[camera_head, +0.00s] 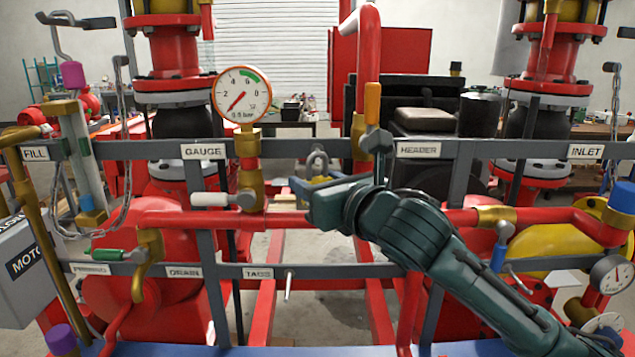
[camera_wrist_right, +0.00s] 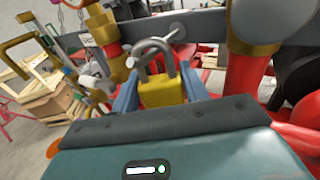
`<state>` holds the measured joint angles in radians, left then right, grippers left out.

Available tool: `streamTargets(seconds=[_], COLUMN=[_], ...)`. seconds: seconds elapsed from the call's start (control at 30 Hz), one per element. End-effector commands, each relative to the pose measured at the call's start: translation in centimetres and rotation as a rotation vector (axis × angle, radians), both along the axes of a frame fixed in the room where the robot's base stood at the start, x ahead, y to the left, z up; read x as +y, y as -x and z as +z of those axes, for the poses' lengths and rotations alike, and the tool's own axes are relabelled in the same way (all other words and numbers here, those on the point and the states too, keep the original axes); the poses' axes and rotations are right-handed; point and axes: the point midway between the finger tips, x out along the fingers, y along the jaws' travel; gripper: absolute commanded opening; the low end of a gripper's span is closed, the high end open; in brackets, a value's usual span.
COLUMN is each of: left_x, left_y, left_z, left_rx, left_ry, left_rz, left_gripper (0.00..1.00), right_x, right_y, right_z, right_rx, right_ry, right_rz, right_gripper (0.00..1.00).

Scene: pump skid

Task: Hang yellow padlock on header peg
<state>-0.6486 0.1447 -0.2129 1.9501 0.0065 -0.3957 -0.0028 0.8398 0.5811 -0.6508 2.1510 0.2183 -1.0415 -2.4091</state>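The yellow padlock (camera_wrist_right: 162,92) sits between the two fingers of my right gripper (camera_wrist_right: 160,94), shackle up. In the head view the padlock (camera_head: 319,180) shows as a small yellow patch with a grey shackle above it, in front of the upper grey rail. My right gripper (camera_head: 318,185) is shut on its body. In the wrist view a silver peg (camera_wrist_right: 141,46) sticks out from the rail at the shackle and overlaps it. I cannot tell whether the peg passes through the shackle. The HEADER label (camera_head: 418,149) is right of the padlock. My left gripper is not in view.
A pressure gauge (camera_head: 241,95) on a brass fitting stands left of the padlock. A red vertical pipe (camera_head: 369,45) and an orange-handled valve (camera_head: 372,103) are close on the right. A red horizontal pipe (camera_head: 270,220) runs below the rail. Another peg (camera_head: 289,285) is by the TAGS label.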

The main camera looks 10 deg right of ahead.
Motion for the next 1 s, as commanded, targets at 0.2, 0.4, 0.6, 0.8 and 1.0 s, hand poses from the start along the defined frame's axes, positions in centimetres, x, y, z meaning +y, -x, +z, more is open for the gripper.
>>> streamTargets(seconds=[0.2,0.4,0.6,0.8,1.0], left_x=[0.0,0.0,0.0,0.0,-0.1], left_y=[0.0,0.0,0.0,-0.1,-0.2], left_z=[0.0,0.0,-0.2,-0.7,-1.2], left_rx=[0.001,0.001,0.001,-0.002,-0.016], left_ry=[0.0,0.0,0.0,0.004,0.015], left_rz=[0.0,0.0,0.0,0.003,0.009], left_gripper=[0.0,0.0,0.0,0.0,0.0], right_x=[0.0,0.0,-0.2,-1.3,-2.9], right_y=[0.0,0.0,0.4,3.4,8.1], right_z=[0.1,0.0,0.0,0.0,0.1], right_rx=[-0.001,-0.001,0.0,-0.004,-0.006], right_ry=[0.0,0.0,0.001,0.004,0.005], right_rz=[0.0,0.0,0.0,-0.001,-0.001], right_gripper=[0.62,0.69,0.69,0.69,0.69])
